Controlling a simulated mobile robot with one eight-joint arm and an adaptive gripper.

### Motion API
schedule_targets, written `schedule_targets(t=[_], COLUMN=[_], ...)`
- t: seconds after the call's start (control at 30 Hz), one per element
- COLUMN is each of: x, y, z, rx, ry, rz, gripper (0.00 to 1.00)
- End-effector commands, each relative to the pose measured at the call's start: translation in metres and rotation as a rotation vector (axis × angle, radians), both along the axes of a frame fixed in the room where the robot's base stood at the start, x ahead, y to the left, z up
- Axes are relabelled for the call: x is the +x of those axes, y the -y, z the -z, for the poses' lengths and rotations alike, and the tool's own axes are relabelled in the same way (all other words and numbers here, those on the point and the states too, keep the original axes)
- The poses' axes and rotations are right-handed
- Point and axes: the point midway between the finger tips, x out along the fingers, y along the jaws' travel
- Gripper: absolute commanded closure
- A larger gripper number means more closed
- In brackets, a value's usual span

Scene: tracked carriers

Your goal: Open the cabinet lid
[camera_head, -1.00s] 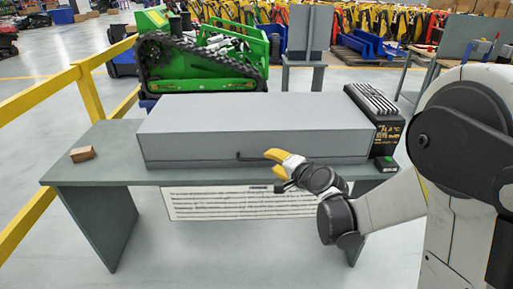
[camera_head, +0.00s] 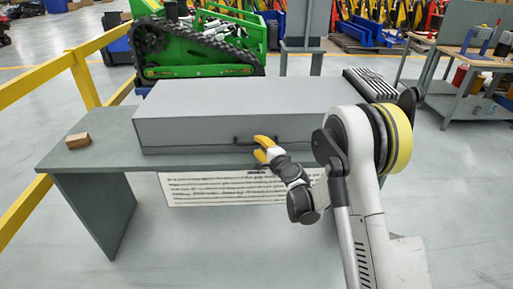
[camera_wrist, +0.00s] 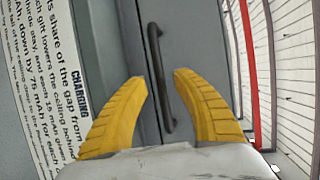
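The cabinet (camera_head: 240,105) is a long grey box lying on a grey table, with its lid down. A dark bar handle (camera_head: 258,139) is on its front face. In the wrist view the handle (camera_wrist: 160,75) runs ahead of and partly between the fingertips. My gripper (camera_head: 265,148) has yellow fingers and is just in front of and slightly below the handle. In the wrist view the two fingers (camera_wrist: 160,78) are spread apart with nothing clasped between them. Whether a finger touches the handle I cannot tell.
A small brown block (camera_head: 78,140) lies on the table's (camera_head: 105,148) left end. A black ribbed device (camera_head: 371,84) stands at the cabinet's right end. A printed sign (camera_head: 220,188) hangs on the table front. A yellow railing (camera_head: 84,80) runs along the left.

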Motion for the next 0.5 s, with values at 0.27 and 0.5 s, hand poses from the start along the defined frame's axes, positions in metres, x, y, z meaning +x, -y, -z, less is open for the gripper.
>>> schedule_targets(t=[0.27, 0.5], x=[0.018, 0.018], y=[-0.007, -0.007], z=[0.003, 0.003], rx=[0.0, 0.0], ry=[0.0, 0.0], rz=[0.0, 0.0], gripper=[0.66, 0.73])
